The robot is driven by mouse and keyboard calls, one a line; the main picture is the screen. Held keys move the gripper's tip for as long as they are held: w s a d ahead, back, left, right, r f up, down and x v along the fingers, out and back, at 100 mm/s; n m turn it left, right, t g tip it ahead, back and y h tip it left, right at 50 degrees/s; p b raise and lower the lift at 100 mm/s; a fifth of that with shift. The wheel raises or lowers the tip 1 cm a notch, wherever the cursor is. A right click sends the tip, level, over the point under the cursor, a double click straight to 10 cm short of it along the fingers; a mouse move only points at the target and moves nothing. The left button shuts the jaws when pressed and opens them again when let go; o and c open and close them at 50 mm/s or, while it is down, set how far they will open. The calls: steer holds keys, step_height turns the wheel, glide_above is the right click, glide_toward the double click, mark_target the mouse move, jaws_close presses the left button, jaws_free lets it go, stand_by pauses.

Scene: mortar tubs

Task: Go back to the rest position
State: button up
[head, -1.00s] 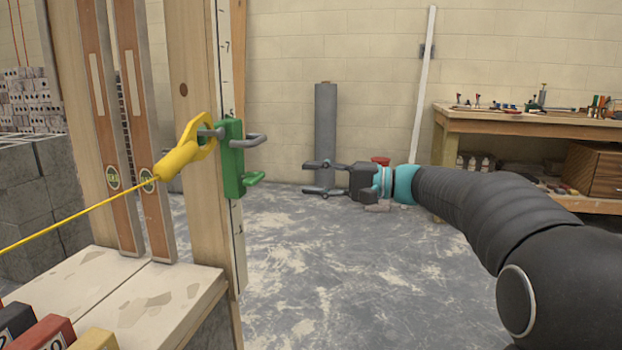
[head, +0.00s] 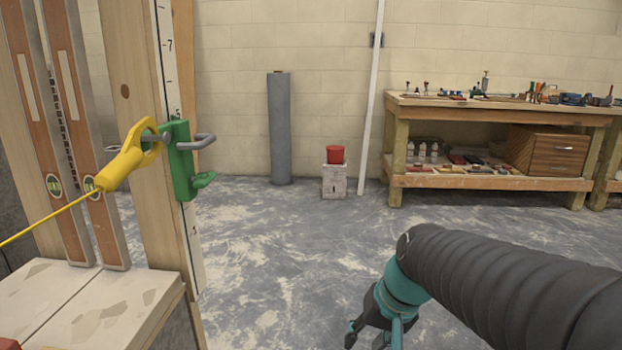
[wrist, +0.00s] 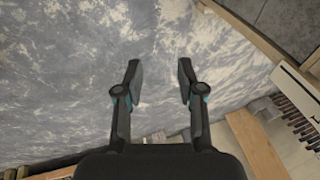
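My gripper (head: 372,338) hangs low at the bottom of the head view, pointing down over the bare floor, partly cut off by the frame edge. In the wrist view my gripper (wrist: 160,78) has its two dark fingers apart with only grey floor between them, so it is open and empty. A yellow line holder (head: 130,158) is hooked on a green clamp (head: 181,160) on the wooden post at the left, apart from my gripper. A taut yellow line (head: 50,219) runs from it to the left.
A workbench (head: 480,104) with tools is at the back right. A grey roll (head: 280,130) and a red tub (head: 335,154) on a block stand by the wall. The floor (head: 270,250) between is clear.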

steer(key=s+d+r+n+t+h+p, duration=0.1)
steer(key=s+d+r+t+h+p, duration=0.1)
steer(key=s+d, duration=0.4)
steer(key=s+r+t+h, duration=0.1)
steer(key=s+r, duration=0.1)
steer(key=s, duration=0.3)
steer(key=shift+s+d+r+p, duration=0.2)
steer(key=shift+r+p, duration=0.1)
steer(key=shift+p, duration=0.1)
steer(key=shift+a, duration=0.1)
